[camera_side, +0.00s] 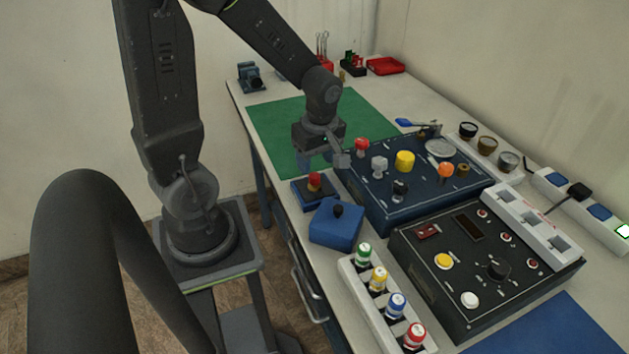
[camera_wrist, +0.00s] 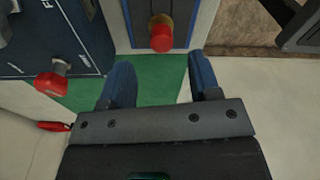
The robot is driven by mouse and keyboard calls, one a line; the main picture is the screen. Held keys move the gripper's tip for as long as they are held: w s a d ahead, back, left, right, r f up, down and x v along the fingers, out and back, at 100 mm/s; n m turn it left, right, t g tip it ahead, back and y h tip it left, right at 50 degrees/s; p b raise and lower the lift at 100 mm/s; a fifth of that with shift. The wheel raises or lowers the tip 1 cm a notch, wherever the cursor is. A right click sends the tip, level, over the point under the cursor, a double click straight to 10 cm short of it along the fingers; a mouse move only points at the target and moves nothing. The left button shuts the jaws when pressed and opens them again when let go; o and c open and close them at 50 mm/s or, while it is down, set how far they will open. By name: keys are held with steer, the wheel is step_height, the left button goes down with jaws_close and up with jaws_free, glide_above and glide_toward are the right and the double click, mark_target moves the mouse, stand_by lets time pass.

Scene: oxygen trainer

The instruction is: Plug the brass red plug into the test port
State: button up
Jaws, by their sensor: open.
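The brass red plug (camera_side: 314,181) has a red top on a brass-coloured collar. It stands upright on a small dark blue block (camera_side: 301,194) near the table's left edge. In the wrist view the plug (camera_wrist: 161,36) is ahead of the fingers, roughly midway between them in the picture. My gripper (camera_side: 325,157) hangs above and behind the plug, over the green mat's near edge, and does not touch it. In the wrist view my gripper (camera_wrist: 162,82) has its two blue fingers spread with nothing between them. I cannot tell which opening is the test port.
A blue panel (camera_side: 380,212) with red, yellow and grey fittings stands right of the plug. A black control box (camera_side: 420,275) and a white rack (camera_side: 362,294) with coloured bottles stand nearer. The green mat (camera_side: 275,128) is largely clear.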

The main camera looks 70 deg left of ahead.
mark_target(315, 175)
steer(key=shift+s+a+f, duration=0.1)
steer(key=shift+s+f, duration=0.05)
steer(key=shift+f, duration=2.6)
steer(key=c, duration=1)
